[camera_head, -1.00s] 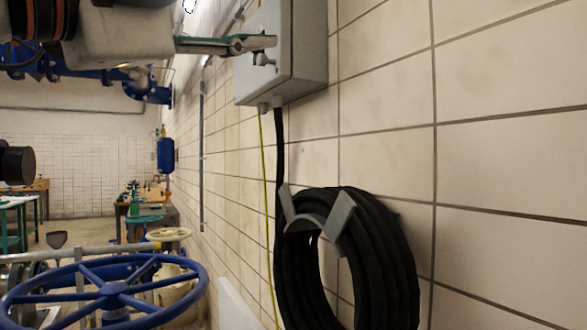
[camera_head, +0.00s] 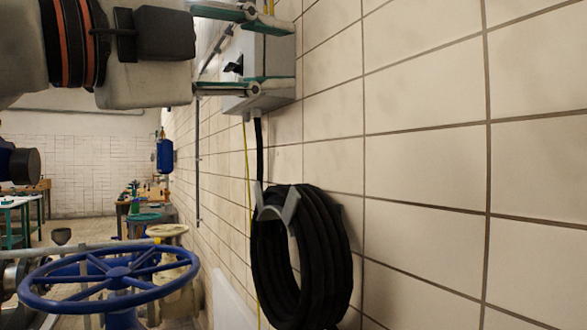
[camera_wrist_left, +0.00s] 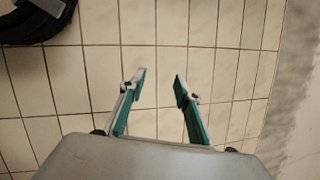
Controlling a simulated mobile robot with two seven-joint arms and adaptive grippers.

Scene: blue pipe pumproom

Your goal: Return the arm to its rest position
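My left gripper (camera_head: 272,55) comes in from the upper left in the head view, in front of a grey switch box (camera_head: 262,52) on the tiled wall. Its two green-and-grey fingers are spread apart with nothing between them. The box's black handle (camera_head: 235,66) shows between the fingers and looks apart from them. In the left wrist view the open fingertips (camera_wrist_left: 158,84) face bare wall tiles. My right gripper is not in view.
A coiled black hose (camera_head: 335,265) hangs on a grey wall bracket (camera_head: 287,212) below the box; it also shows in the left wrist view (camera_wrist_left: 28,28). A blue handwheel (camera_head: 110,272) stands at the lower left. The tiled wall (camera_head: 430,150) at right is bare.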

